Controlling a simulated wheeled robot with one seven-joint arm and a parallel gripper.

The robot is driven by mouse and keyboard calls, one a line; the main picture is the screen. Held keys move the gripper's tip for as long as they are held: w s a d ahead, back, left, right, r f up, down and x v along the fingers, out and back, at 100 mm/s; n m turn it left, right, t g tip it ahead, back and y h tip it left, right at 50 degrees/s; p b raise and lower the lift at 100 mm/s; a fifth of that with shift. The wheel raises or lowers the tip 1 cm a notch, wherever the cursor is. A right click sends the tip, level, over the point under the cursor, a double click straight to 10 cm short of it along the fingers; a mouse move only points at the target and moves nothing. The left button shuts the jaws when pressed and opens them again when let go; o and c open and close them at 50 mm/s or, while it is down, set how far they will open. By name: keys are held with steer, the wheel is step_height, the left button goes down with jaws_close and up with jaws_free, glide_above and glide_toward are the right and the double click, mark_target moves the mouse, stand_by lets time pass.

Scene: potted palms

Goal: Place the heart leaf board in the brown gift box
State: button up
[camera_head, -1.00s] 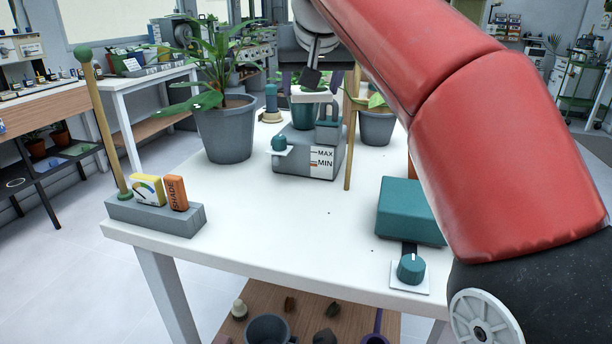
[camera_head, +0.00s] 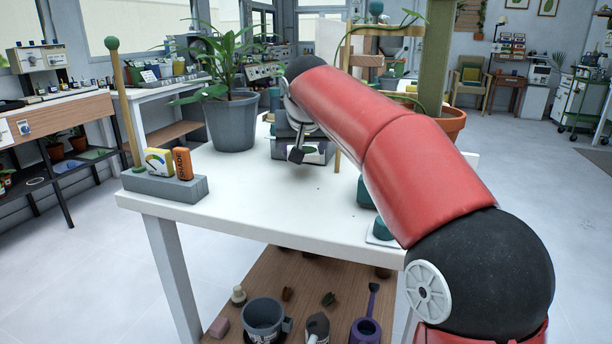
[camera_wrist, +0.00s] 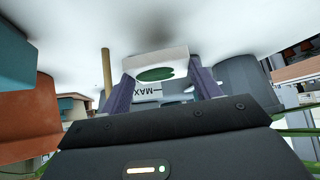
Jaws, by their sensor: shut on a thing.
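The heart leaf board, a small white piece with a dark green leaf on it (camera_wrist: 155,73), is between my gripper's two purple fingers (camera_wrist: 160,84) in the wrist view. The fingers are shut on its sides. In the head view my gripper (camera_head: 297,154) is small, at the end of my red arm, over the white table in front of the grey unit. Part of the board seems to show just right of it (camera_head: 316,151). I cannot make out a brown gift box in either view.
The white table (camera_head: 250,206) has a grey-potted plant (camera_head: 232,122) at the back left and a grey holder (camera_head: 165,187) with a stick at the front left. A lower wooden shelf holds a dark mug (camera_head: 265,316) and purple watering can (camera_head: 366,328). The table's front middle is clear.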

mark_target(303, 178)
steer(key=shift+f+b, duration=1.9)
steer(key=shift+f, duration=0.4)
steer(key=o, duration=1)
steer(key=shift+r, duration=0.1)
